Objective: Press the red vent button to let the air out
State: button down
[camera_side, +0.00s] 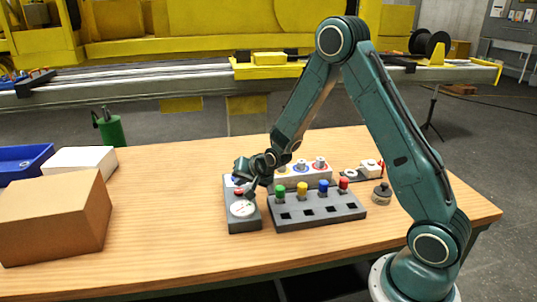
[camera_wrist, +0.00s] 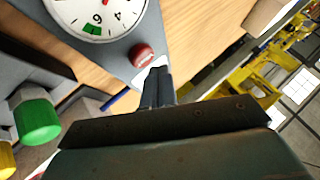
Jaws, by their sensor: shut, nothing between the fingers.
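The red vent button (camera_wrist: 143,55) shows in the wrist view on a grey box, next to a round white gauge (camera_wrist: 95,12). In the side view the gauge (camera_side: 242,209) is on the front part of the grey gauge box (camera_side: 243,226), and the red button (camera_side: 239,191) shows just behind it. My gripper (camera_wrist: 157,75) is shut and empty, with its fingertips close to the button. I cannot tell whether they touch it. In the side view my gripper (camera_side: 249,188) is over the gauge box and partly hides it.
A grey block (camera_side: 315,210) with several coloured knobs stands right of the gauge box, and a white block (camera_side: 303,176) stands behind it. A cardboard box (camera_side: 52,220), a white box (camera_side: 80,161) and a blue tray (camera_side: 22,163) are at the left. The table's front middle is clear.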

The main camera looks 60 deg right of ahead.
aim_at(241, 192)
jog(key=shift+r, duration=0.1)
jog(key=shift+r, duration=2.35)
jog(key=shift+r, duration=0.1)
jog(key=shift+s+a+r, duration=0.1)
jog(key=shift+a+r, duration=0.05)
jog(key=shift+r, duration=0.05)
jog(key=s+a+r+n+g, duration=0.1)
jog(key=s+a+r+n, duration=0.45)
jog(key=s+r, duration=0.7)
jog(key=s+a+r+n+g, duration=0.1)
jog(key=s+a+r+n, duration=0.1)
jog(key=s, duration=0.8)
jog(key=s+a+r+n+g+y, duration=0.1)
jog(key=s+a+r+n, duration=0.1)
jog(key=s, duration=0.8)
jog(key=shift+s+a+n, duration=0.2)
jog(key=shift+s+n, duration=0.05)
jog(key=shift+n, duration=0.4)
